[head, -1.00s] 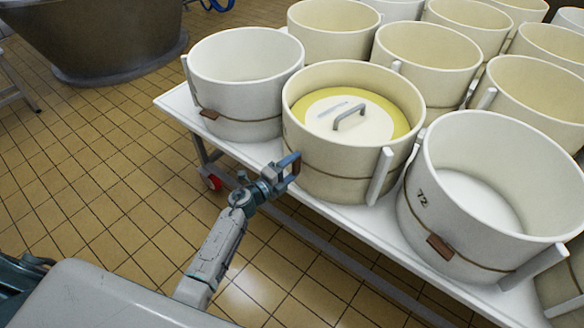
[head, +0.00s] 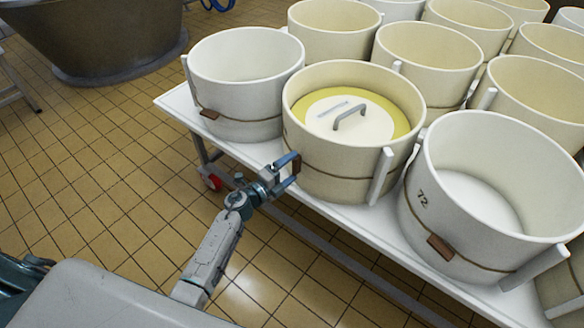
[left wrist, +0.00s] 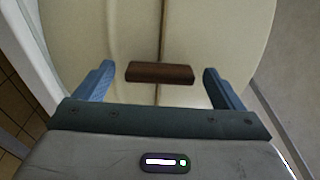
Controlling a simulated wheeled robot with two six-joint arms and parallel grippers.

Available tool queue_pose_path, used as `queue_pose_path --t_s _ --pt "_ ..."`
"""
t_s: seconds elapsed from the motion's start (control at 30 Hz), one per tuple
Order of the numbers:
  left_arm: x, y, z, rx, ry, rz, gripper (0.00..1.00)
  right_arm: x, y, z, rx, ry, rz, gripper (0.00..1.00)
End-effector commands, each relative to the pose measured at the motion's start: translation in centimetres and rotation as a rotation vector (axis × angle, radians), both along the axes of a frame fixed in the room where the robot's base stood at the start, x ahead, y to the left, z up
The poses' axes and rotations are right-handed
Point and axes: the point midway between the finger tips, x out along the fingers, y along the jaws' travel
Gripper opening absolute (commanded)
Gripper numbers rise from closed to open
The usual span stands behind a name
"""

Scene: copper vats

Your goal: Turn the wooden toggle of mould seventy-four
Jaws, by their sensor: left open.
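The middle mould (head: 345,181) is a cream round tub with a cord round it, holding a yellow content and a pale lid with a handle (head: 350,116). I cannot read its number here. Its brown wooden toggle (head: 296,164) sits on the cord at the mould's front left. In the left wrist view the toggle (left wrist: 160,73) lies across the cord, between and just beyond my two fingers. My left gripper (head: 289,170) is open, its fingers on either side of the toggle and apart from it. My right gripper is not in view.
A white empty mould marked 72 (head: 470,245) stands at the right with its own toggle (head: 440,247). Another empty mould (head: 245,85) stands at the left. All stand on a white wheeled table (head: 178,104). The tiled floor at left is open, with a large vat (head: 95,45) behind.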

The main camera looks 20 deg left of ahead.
Motion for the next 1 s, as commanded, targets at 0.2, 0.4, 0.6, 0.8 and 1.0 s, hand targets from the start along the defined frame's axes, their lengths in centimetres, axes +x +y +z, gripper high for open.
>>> queue_pose_path --t_s 0.2,0.4,0.6,0.8,1.0 --pt "-4.1 2.1 -0.3 0.005 0.003 -0.001 0.90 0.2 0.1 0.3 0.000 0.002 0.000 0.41" --pt "-7.1 3.7 -0.3 0.002 0.002 -0.001 0.90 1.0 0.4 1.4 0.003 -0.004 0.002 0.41" --pt "-8.4 4.4 -0.1 0.001 0.002 -0.001 0.90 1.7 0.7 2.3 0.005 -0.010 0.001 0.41" --pt "-8.5 4.5 -0.1 0.001 0.002 -0.001 0.90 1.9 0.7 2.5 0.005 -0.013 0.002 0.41" --pt "-8.5 4.5 -0.1 0.001 0.002 0.000 0.90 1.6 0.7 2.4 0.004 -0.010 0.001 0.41"
